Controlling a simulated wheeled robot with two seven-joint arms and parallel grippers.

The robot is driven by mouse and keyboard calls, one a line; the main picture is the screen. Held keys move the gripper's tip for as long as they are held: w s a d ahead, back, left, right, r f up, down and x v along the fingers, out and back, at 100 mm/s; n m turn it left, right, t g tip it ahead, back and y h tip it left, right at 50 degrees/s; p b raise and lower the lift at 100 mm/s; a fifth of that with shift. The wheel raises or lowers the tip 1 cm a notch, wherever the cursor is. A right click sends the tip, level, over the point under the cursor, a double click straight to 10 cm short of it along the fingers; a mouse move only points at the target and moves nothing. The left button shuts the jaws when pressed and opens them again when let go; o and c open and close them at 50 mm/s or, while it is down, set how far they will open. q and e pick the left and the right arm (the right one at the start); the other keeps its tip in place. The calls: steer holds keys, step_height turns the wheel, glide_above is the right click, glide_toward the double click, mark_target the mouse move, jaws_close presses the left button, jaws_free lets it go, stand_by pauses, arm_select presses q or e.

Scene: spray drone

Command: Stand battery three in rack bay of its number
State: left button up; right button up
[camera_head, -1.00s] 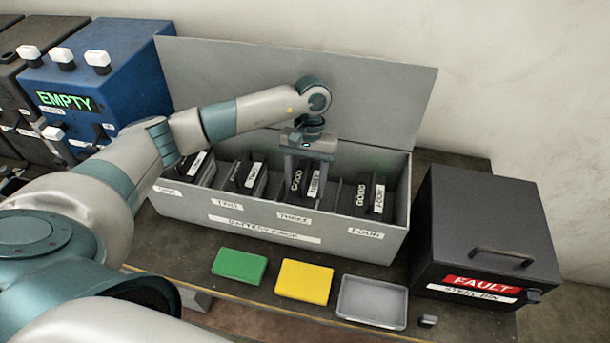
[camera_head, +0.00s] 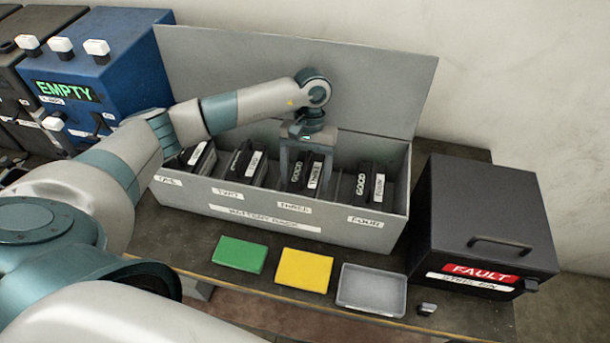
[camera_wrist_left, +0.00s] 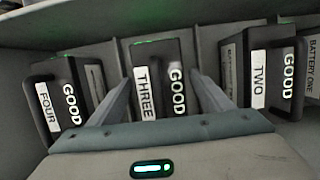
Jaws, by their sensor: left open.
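Battery three (camera_head: 308,173), a dark block marked GOOD and THREE, stands in the bay labelled THREE of the grey battery rack (camera_head: 262,226). It also shows in the left wrist view (camera_wrist_left: 160,78), upright between the dividers. My left gripper (camera_head: 306,168) is over this bay with its fingers pointing down. In the left wrist view its two open fingers (camera_wrist_left: 160,95) lie on either side of the battery. I cannot tell whether they touch it. My right gripper is not in view.
Batteries one, two (camera_head: 246,164) and four (camera_head: 370,187) stand in neighbouring bays. The raised lid (camera_head: 385,85) is behind. A black fault bin (camera_head: 480,230) is at right, a blue EMPTY unit (camera_head: 125,70) at left. Green (camera_head: 239,254), yellow (camera_head: 304,270) and grey (camera_head: 372,290) trays lie in front.

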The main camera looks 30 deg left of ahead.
arm_select(q)
steer(key=shift+r, duration=0.1)
steer(key=shift+w+r+b, duration=0.25)
steer(key=shift+r+b, duration=0.15)
steer(key=shift+r, duration=0.05)
steer(key=b+v, duration=0.4)
steer(key=v, duration=0.5)
steer(key=shift+w+r+b, duration=0.1)
steer(key=shift+r+b, duration=0.25)
steer(key=shift+r, duration=0.05)
steer(key=shift+w+a+r, duration=0.1)
steer(key=shift+r, duration=0.45)
